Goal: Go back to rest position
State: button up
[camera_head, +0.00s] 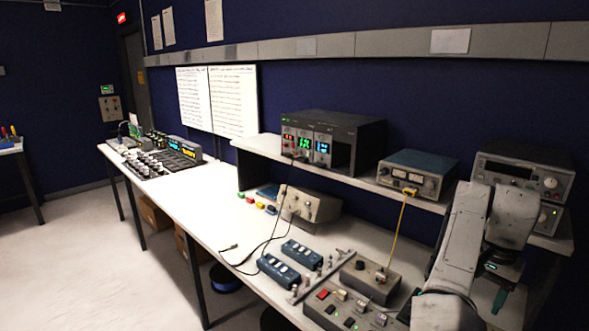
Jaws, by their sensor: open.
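My arm is folded at the right of the head view, with its pale links in front of the bench's right end. My gripper (499,297) hangs at the end of the arm, pointing down, with a dark body and a green tip. It is open, and nothing shows held in it. Its fingers are small and partly hidden, so their gap is hard to make out.
A long white bench (215,220) runs along the wall. Near my arm are a grey control box (370,278), a button panel (345,310) and a blue meter (413,172) with a yellow cable (399,225). The floor (95,250) at left is clear.

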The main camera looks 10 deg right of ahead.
jog(key=s+d+f+n+t+h, duration=0.1)
jog(key=s+f+n+t+h, duration=0.2)
jog(key=s+f, duration=0.65)
jog(key=s+a+f+n+t+y, duration=0.15)
jog(key=s+a+f+n, duration=0.25)
jog(key=s+a, duration=0.5)
jog(key=s+a+f+n+y, duration=0.25)
jog(key=s+a+n, duration=0.3)
jog(key=a, duration=0.65)
jog(key=s+d+f+g+b, duration=0.1)
jog(key=s+f+g+b, duration=0.1)
jog(key=s+f+b, duration=0.3)
jog(key=s+f+m+g+h+b, duration=0.1)
jog(key=s+f+b, duration=0.4)
jog(key=f, duration=0.6)
jog(key=shift+d+f+g, duration=0.15)
jog(key=shift+d+g, duration=0.2)
jog(key=shift+g, duration=0.1)
